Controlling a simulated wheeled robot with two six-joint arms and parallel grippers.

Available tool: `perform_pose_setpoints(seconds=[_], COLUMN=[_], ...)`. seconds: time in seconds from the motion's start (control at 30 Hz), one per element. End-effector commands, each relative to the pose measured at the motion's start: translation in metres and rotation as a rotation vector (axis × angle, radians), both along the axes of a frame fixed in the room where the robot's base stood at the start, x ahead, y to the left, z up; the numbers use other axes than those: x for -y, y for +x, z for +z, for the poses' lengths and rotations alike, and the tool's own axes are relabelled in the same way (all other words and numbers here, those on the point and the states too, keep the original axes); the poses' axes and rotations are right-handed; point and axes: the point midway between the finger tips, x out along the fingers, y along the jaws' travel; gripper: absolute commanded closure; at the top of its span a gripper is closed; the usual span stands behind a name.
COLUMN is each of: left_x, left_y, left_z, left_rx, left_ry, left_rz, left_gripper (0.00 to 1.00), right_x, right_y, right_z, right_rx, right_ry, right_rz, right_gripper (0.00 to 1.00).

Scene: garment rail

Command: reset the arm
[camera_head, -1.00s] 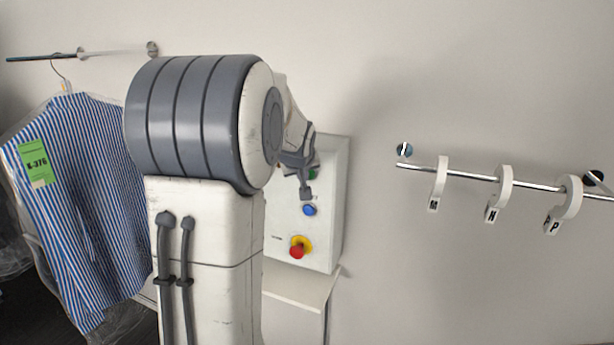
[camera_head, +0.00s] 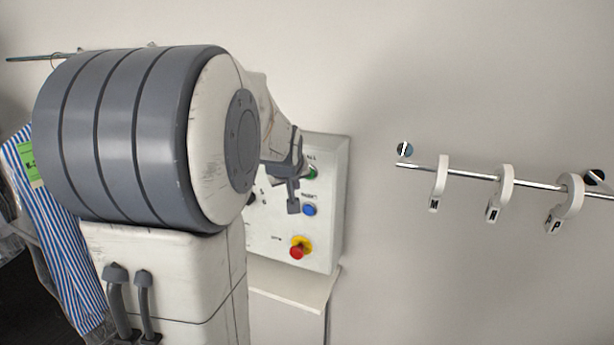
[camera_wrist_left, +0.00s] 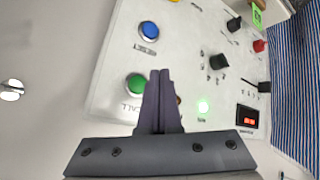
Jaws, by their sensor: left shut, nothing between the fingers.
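My left arm comes in from the left in the head view and covers much of that side. My left gripper (camera_head: 293,190) is in front of the white control panel (camera_head: 325,235), near the green button (camera_head: 311,173) and the blue button (camera_head: 309,210). In the left wrist view the gripper (camera_wrist_left: 160,78) is shut and empty, its fingertips over the panel (camera_wrist_left: 185,40). The green button (camera_wrist_left: 137,84) is just left of the fingers and the blue button (camera_wrist_left: 149,31) is farther up. I cannot tell whether the fingers touch the panel. My right gripper is not in view.
A red stop button (camera_head: 297,252) sits low on the panel, above a small shelf (camera_head: 300,287). A rail (camera_head: 470,174) with several lettered white dividers is at the right. A striped shirt (camera_head: 62,255) hangs at the left, partly behind my arm. A green light (camera_wrist_left: 203,105) glows on the panel.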

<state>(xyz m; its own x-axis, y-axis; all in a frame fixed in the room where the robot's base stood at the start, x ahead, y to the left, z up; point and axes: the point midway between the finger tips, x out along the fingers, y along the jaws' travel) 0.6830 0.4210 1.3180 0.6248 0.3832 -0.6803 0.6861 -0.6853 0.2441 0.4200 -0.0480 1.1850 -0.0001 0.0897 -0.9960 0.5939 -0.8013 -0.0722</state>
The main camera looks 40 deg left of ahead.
Motion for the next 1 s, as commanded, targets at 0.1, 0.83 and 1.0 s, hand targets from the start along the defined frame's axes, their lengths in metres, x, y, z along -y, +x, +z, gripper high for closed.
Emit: perform_pose_setpoints(seconds=[0.1,0.83,1.0], left_x=[0.001,0.055,0.17], left_y=[-0.005,0.001,-0.015], left_z=[0.0,-0.021,-0.062], left_rx=[0.0,-0.064,-0.218], left_ry=[-0.001,-0.017,-0.036], left_rz=[0.001,-0.127,-0.419], left_gripper=[1.0,1.0,1.0], right_x=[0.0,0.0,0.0], right_y=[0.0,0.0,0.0], right_z=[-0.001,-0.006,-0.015], right_rx=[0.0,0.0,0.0], right_ry=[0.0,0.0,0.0], right_rz=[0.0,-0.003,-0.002], right_gripper=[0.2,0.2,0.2])
